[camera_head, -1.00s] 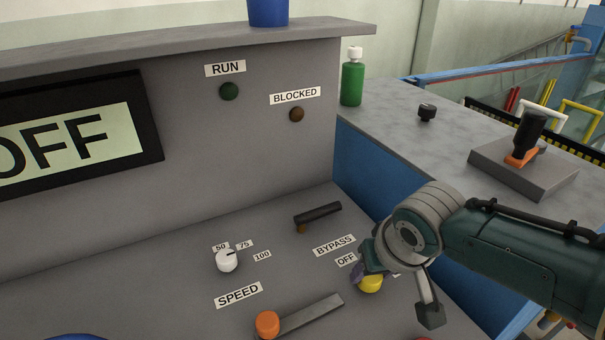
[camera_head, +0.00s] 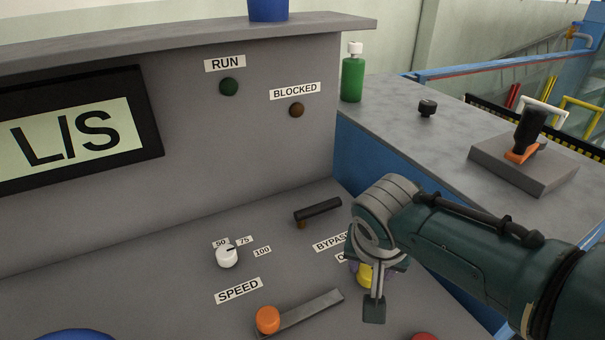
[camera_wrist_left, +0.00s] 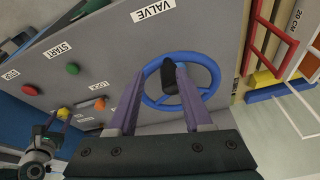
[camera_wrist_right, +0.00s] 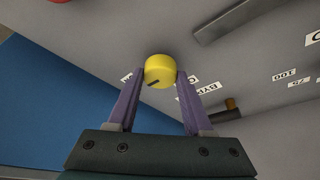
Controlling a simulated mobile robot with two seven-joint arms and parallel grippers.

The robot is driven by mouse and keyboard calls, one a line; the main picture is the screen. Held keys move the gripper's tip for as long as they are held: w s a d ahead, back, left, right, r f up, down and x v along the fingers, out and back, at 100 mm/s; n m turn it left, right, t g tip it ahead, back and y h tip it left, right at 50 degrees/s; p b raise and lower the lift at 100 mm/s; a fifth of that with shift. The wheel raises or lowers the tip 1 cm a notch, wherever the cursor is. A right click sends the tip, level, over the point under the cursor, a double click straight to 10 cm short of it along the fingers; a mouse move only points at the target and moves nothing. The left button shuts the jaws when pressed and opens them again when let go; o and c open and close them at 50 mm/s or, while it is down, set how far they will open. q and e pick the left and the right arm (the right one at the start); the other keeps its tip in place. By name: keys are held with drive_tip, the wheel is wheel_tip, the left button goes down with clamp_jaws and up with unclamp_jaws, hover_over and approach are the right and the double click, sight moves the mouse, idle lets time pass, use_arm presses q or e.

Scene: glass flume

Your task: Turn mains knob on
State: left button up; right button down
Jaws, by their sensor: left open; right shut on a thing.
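The mains knob is yellow (camera_head: 365,276) and sits on the sloped grey panel beside the OFF label, partly covered by my right gripper (camera_head: 360,266). In the right wrist view the yellow knob (camera_wrist_right: 160,71) is between the two purple fingers, which are shut on it; a dark pointer mark shows on its face. The display (camera_head: 72,138) reads "L/S". My left gripper (camera_wrist_left: 161,72) is open near the blue valve wheel (camera_wrist_left: 151,98), with the wheel's black handle between its fingers; whether they touch is unclear.
A white speed knob (camera_head: 227,256), an orange-tipped lever (camera_head: 268,320) and a dark bypass handle (camera_head: 318,211) stand near the yellow knob. A green bottle (camera_head: 352,79) and a black-handled switch block (camera_head: 523,165) stand on the side bench.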

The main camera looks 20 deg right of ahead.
drive_tip(key=shift+c, duration=1.5)
unclamp_jaws()
drive_tip(key=shift+s+a+r+p, duration=0.1)
drive_tip(key=shift+r+p, duration=0.3)
drive_tip(key=shift+r, duration=0.1)
drive_tip(key=p+v, duration=0.4)
drive_tip(key=v, duration=0.5)
